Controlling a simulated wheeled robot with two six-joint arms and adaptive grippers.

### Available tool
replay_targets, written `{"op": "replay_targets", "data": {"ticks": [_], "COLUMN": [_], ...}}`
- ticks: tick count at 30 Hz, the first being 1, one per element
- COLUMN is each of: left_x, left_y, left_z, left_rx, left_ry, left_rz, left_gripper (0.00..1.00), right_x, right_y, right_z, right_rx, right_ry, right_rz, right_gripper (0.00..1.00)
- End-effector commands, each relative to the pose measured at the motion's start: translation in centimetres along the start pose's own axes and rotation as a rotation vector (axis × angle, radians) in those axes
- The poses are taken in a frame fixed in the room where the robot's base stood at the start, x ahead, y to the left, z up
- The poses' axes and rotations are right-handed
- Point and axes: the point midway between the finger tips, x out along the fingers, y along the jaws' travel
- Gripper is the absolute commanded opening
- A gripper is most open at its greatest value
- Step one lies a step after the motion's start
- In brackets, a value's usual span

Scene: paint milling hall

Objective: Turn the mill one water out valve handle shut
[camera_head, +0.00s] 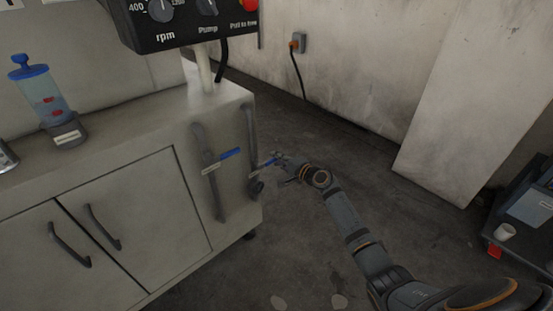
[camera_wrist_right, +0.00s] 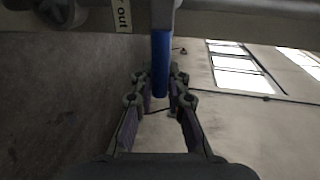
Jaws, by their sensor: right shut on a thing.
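A blue valve handle (camera_head: 266,163) sits on the dark vertical pipe (camera_head: 250,135) at the right corner of the cabinet. My right gripper (camera_head: 279,160) is at its outer end, with the arm coming from the lower right. In the right wrist view the blue handle (camera_wrist_right: 161,62) stands across the pipe (camera_wrist_right: 215,22), between the two fingers of my right gripper (camera_wrist_right: 160,76), which is shut on it. A white label reading "out" (camera_wrist_right: 123,15) is on the pipe beside the handle. The fingers hide part of the handle. My left gripper is not in view.
A second pipe (camera_head: 208,170) on the cabinet front carries another blue handle (camera_head: 230,153) and a white label. The control box (camera_head: 185,22) is above. A blue-topped cylinder (camera_head: 42,90) stands on the cabinet top. The floor to the right is open, with a dark cart (camera_head: 525,215) at the far right.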

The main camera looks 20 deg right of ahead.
Motion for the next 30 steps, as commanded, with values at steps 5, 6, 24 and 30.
{"op": "replay_targets", "data": {"ticks": [5,6,24,30], "left_x": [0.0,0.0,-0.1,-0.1], "left_y": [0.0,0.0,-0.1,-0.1], "left_z": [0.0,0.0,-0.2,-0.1], "left_rx": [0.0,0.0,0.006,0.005], "left_ry": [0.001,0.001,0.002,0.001], "left_rz": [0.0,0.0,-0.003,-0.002], "left_gripper": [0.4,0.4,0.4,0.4], "right_x": [-0.1,-0.1,-0.1,-2.7], "right_y": [0.6,0.6,0.2,0.3], "right_z": [0.1,0.1,0.0,0.0], "right_rx": [0.007,0.007,0.004,-0.001], "right_ry": [-0.003,-0.003,-0.001,-0.001], "right_rz": [0.009,0.009,0.003,0.005], "right_gripper": [0.0,0.0,0.37,0.37]}}
